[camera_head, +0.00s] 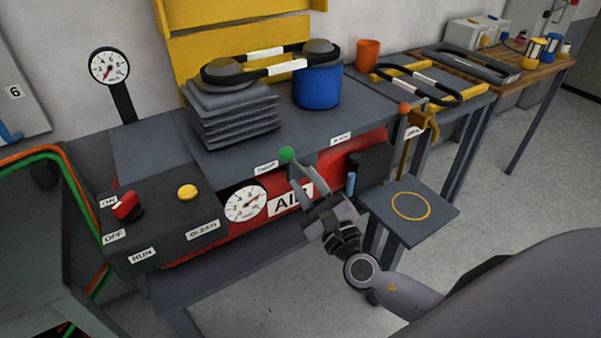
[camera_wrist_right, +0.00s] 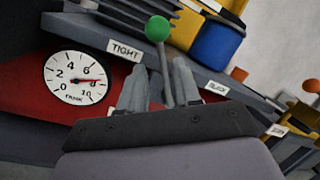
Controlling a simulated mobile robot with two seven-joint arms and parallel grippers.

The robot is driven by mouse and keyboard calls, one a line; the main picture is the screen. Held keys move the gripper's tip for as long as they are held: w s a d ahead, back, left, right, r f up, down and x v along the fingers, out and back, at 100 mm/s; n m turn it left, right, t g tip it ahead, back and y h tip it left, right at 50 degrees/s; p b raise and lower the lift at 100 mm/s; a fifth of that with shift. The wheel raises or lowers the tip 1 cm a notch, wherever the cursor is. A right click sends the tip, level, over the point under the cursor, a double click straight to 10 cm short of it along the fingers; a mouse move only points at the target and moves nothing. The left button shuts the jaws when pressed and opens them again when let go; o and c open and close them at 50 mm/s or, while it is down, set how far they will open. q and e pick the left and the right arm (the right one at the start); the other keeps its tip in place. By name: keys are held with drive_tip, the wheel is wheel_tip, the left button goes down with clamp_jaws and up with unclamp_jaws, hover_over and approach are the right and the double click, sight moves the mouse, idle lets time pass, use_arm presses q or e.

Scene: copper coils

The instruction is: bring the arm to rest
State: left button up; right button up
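My right arm reaches in from the lower right in the head view. Its gripper (camera_head: 295,175) is at the front of the grey bench, just below a green-knobbed lever (camera_head: 287,154). In the right wrist view the gripper's fingers (camera_wrist_right: 160,76) stand apart, with the lever's thin rod showing between them and the green knob (camera_wrist_right: 158,28) above. I see nothing held; whether a finger touches the rod I cannot tell. The lever is at the TIGHT label (camera_wrist_right: 125,50). My left gripper is out of view.
The bench carries stacked grey plates (camera_head: 235,115) and a blue cylinder (camera_head: 317,87). A black control box (camera_head: 165,215) with a red switch and yellow button is at left. A round gauge (camera_head: 245,204) sits on the red tank. A small shelf (camera_head: 425,225) with a yellow ring is right of the gripper.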

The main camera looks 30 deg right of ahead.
drive_tip(key=shift+s+f, duration=0.1)
drive_tip(key=shift+s, duration=0.4)
drive_tip(key=s+a+f+n+g+p, duration=0.1)
drive_tip(key=s+f+n+g+p, duration=0.1)
drive_tip(key=s+n, duration=0.4)
drive_tip(key=s+a+f+n+g+y+p, duration=0.1)
drive_tip(key=s+f+n+g, duration=0.3)
drive_tip(key=n, duration=1)
drive_tip(key=s+a+f+n+g+y+p, duration=0.1)
drive_tip(key=s+f+n+g+p, duration=0.3)
drive_tip(key=s+f+n, duration=0.4)
drive_tip(key=a+n, duration=0.1)
drive_tip(key=n, duration=0.2)
drive_tip(key=shift+a, duration=0.3)
